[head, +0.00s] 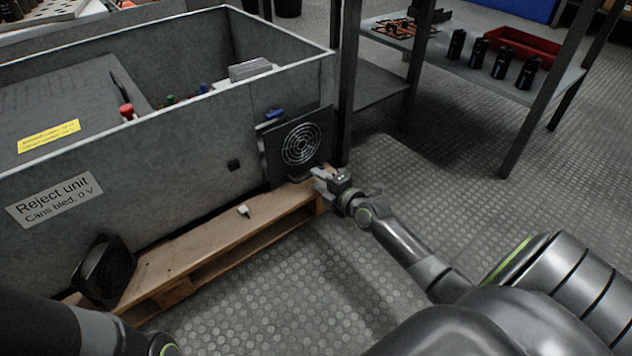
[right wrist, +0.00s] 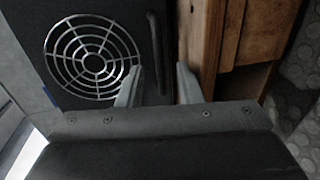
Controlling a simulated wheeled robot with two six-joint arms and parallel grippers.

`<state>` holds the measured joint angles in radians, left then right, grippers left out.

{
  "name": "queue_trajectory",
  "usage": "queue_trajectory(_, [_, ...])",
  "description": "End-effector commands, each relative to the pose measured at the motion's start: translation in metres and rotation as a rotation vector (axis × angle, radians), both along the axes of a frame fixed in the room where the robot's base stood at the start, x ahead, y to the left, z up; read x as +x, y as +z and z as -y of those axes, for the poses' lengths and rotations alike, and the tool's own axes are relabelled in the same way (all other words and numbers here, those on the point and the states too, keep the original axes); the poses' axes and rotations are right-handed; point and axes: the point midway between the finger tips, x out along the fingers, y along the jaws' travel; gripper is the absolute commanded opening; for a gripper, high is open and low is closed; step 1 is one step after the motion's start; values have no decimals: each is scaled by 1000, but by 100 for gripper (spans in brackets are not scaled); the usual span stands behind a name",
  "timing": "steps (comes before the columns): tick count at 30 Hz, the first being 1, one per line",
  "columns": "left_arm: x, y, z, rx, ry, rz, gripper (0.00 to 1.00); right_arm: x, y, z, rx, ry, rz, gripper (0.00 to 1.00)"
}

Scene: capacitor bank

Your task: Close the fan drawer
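The fan drawer (head: 300,145) has a black front with a round silver grille. It sits at the right end of the grey cabinet (head: 200,140), and its front looks set forward of the cabinet wall. In the right wrist view, the drawer front (right wrist: 95,60) has a dark bar handle (right wrist: 158,50) beside the grille. My right gripper (head: 322,180) is at the drawer's lower right corner. In the right wrist view, its fingers (right wrist: 160,88) are apart, with the handle's lower end between them in the picture. I cannot tell whether they touch it. My left gripper is not in view.
A wooden pallet (head: 215,235) lies under the cabinet, with a small white piece (head: 243,211) and a black box-like object (head: 103,271) on it. A dark table post (head: 346,85) stands close right of the drawer. The floor in front is clear.

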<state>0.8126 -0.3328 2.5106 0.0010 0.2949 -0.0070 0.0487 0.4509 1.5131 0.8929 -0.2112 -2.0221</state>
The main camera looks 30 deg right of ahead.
Motion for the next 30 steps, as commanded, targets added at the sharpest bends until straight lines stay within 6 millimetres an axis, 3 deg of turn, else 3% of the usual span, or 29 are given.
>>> queue_trajectory(6, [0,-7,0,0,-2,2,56,18,-4,-1,0,0,-1,32])
queue_trajectory(16, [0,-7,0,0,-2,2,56,20,-4,-1,0,0,-1,32])
queue_trajectory(23, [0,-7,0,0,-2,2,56,20,-4,-1,0,0,-1,2])
queue_trajectory(30, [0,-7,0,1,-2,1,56,20,-4,-1,0,0,-1,0])
